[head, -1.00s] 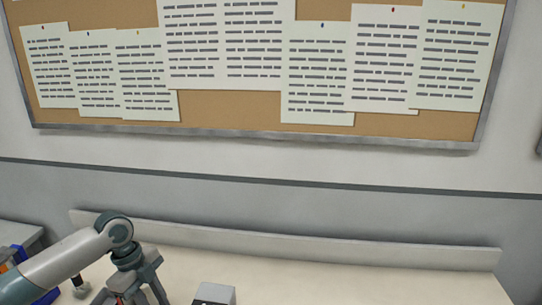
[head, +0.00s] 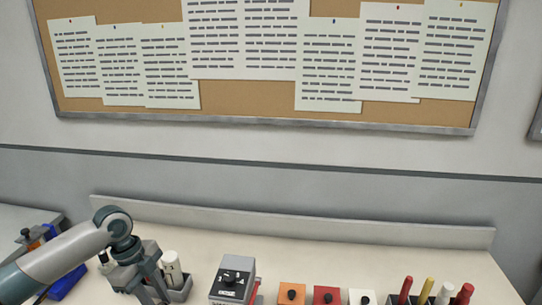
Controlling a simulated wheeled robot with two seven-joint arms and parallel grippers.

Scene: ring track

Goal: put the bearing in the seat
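I cannot make out the bearing or the seat in the head view. My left gripper (head: 148,286) points down over the left part of the bench, and its fingertips are cut off or hidden at the lower edge. I cannot tell whether it is open or shut, or whether it holds anything. My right gripper is out of view.
A grey box with a dark panel (head: 233,279) stands on the bench (head: 340,247). Orange (head: 291,294), red (head: 326,294) and white (head: 361,297) blocks with black knobs stand right of it, then a rack of coloured handles (head: 428,289). A white cylinder (head: 172,266) stands near my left gripper.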

